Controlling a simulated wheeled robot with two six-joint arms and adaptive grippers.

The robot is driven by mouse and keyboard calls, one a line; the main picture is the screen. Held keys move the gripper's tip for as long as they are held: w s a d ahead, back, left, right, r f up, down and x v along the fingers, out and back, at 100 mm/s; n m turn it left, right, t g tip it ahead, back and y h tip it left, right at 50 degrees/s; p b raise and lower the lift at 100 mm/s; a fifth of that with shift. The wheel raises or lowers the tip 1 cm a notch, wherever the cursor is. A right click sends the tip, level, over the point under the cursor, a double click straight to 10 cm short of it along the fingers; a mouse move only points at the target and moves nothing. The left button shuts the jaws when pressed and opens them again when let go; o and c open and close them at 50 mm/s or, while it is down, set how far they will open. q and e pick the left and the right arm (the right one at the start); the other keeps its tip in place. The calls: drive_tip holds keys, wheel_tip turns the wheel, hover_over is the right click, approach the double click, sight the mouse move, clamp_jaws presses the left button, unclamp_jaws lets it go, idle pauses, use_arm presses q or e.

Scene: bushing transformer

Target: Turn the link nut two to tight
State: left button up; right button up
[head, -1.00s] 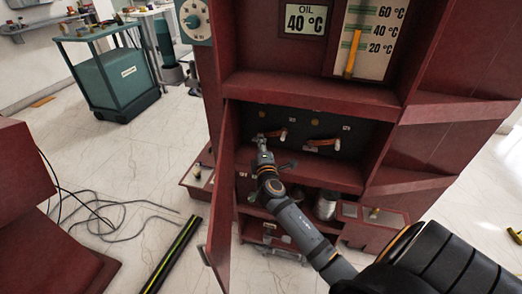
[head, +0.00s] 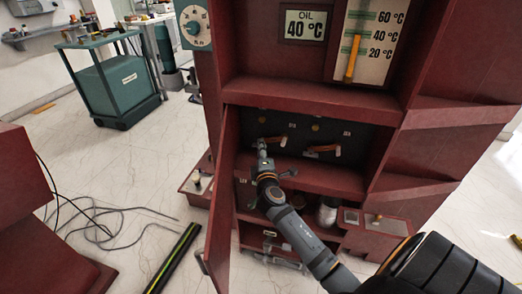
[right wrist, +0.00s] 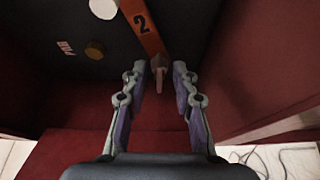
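The orange link marked 2 (right wrist: 144,28) runs down to a small pinkish nut or stud end (right wrist: 159,78) in the right wrist view. In the head view the link (head: 272,140) is the left one of two on the dark back panel of the open red compartment. My right gripper (right wrist: 160,78) is open, one finger on each side of the nut, with gaps visible at both sides. In the head view the right gripper (head: 262,150) reaches into the compartment and partly hides the link's left end. My left gripper is out of view.
A second orange link (head: 323,149) sits to the right on the same panel. The open red door (head: 221,200) stands left of my right arm. The right wrist view shows a white knob (right wrist: 103,8), a tan knob (right wrist: 95,50) and the red side wall (right wrist: 265,60).

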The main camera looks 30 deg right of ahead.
drive_tip(key=shift+s+a, duration=0.1)
drive_tip(key=shift+s, duration=0.1)
drive_tip(key=v, duration=1.1)
drive_tip(key=shift+s, duration=0.3)
drive_tip(key=shift+a, duration=0.1)
